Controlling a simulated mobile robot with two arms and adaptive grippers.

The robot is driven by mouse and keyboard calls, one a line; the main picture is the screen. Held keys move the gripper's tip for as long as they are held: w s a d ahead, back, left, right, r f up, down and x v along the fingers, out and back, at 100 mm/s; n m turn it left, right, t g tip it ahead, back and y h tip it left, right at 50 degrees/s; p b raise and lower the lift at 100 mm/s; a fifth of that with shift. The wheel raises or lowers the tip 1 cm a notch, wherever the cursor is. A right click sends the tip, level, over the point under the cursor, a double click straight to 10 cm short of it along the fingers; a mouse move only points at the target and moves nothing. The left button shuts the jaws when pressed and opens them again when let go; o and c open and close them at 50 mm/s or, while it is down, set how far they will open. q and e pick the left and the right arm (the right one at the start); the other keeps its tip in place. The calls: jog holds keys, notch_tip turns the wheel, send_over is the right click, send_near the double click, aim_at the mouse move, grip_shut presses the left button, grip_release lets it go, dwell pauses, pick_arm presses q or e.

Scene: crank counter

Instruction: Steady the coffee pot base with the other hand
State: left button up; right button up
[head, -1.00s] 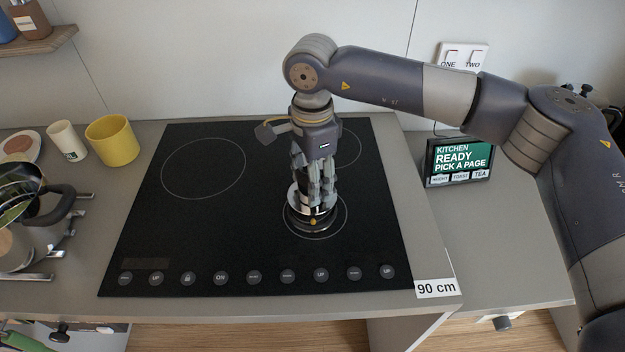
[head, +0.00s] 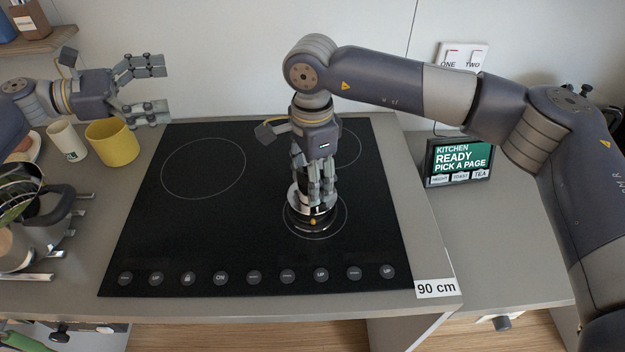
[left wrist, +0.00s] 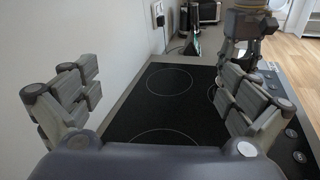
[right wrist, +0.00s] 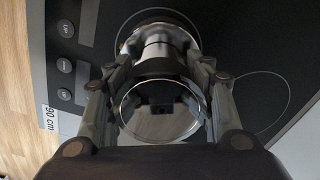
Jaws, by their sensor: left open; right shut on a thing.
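The coffee pot (head: 308,217) stands upright on the front right ring of the black cooktop, mostly hidden under my right gripper. In the right wrist view its shiny metal top (right wrist: 162,110) lies between the fingers, with the wider base (right wrist: 158,35) beyond. My right gripper (head: 318,190) points down from above and is shut on the coffee pot's upper part. My left gripper (head: 160,90) is open and empty above the counter's left side, well apart from the pot. Its spread fingers (left wrist: 160,100) frame the cooktop in the left wrist view.
A yellow mug (head: 112,142) and a white cup (head: 66,141) stand below my left gripper. A pot and rack (head: 50,215) sit at the left. The cooktop's left half (head: 200,225) is clear. A kitchen display (head: 459,160) stands at the right.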

pick_arm(q)
jog(key=s+d+f+m+g+y, duration=0.1)
jog(key=s+d+f+m+g, duration=0.3)
jog(key=d+f, duration=0.55)
jog(key=m+g+y, duration=0.1)
jog(key=g+y, duration=0.2)
jog(key=g, duration=0.2)
send_near(307, 204)
jog(key=w+f, duration=0.3)
jog(key=shift+d+f, duration=0.1)
jog(key=shift+d, duration=0.05)
jog(key=shift+x, duration=4.95)
jog(key=shift+w, duration=0.15)
jog(key=shift+c, duration=0.6)
jog(key=c, duration=0.8)
jog(key=shift+o, duration=0.6)
jog(key=shift+c, duration=1.3)
jog(key=shift+f, duration=0.25)
pick_arm(e)
jog(key=o, duration=0.7)
jog(key=shift+a, duration=0.1)
